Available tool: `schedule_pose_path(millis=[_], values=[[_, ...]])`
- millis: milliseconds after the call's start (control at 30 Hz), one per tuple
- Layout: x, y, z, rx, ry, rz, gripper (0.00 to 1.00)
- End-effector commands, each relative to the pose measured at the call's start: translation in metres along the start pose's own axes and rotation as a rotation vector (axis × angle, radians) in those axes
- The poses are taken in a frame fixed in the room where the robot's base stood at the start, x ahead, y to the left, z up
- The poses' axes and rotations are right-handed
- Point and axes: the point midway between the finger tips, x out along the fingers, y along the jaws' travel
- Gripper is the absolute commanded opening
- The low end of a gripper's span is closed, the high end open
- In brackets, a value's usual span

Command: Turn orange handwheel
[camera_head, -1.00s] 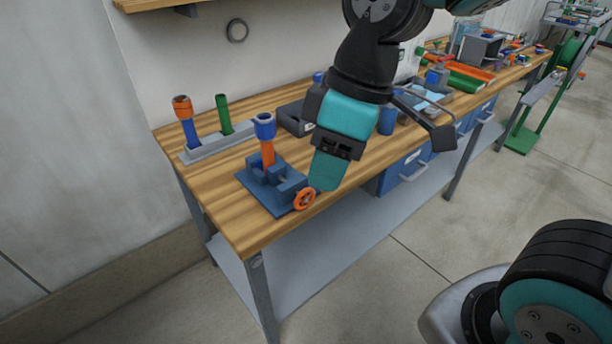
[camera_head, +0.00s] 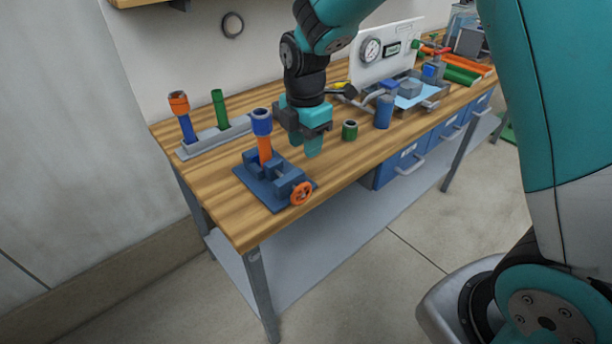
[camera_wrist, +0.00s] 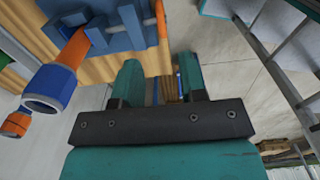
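The orange handwheel (camera_head: 301,194) is on the front right side of a blue vise (camera_head: 270,178) near the table's front edge. In the wrist view the handwheel (camera_wrist: 162,20) shows as a thin orange edge at the top, beside the blue vise (camera_wrist: 118,30). An orange pipe with a blue collar (camera_head: 262,125) stands upright in the vise. My gripper (camera_head: 313,148) hangs above the bench, behind the handwheel and right of the pipe. In the wrist view its two fingers (camera_wrist: 160,72) are apart with nothing held between them.
A grey rack (camera_head: 215,140) with a blue-orange pipe and a green pipe stands at the back left. A green ring (camera_head: 349,131), a blue cylinder (camera_head: 384,112) and a gauge panel (camera_head: 385,55) stand to the right. Bare wooden bench top (camera_head: 215,205) lies left of the vise.

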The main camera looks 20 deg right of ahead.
Motion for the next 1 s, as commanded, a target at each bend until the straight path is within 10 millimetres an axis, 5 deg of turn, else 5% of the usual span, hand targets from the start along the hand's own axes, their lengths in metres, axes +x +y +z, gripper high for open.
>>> schedule_pose_path(millis=[433, 900, 1000], values=[[0.088, -0.001, -0.001, 0.001, 0.001, -0.002, 0.38], [0.102, 0.0, 0.0, 0.001, 0.0, 0.001, 0.38], [0.102, 0.0, 0.0, 0.001, 0.0, 0.001, 0.15]])
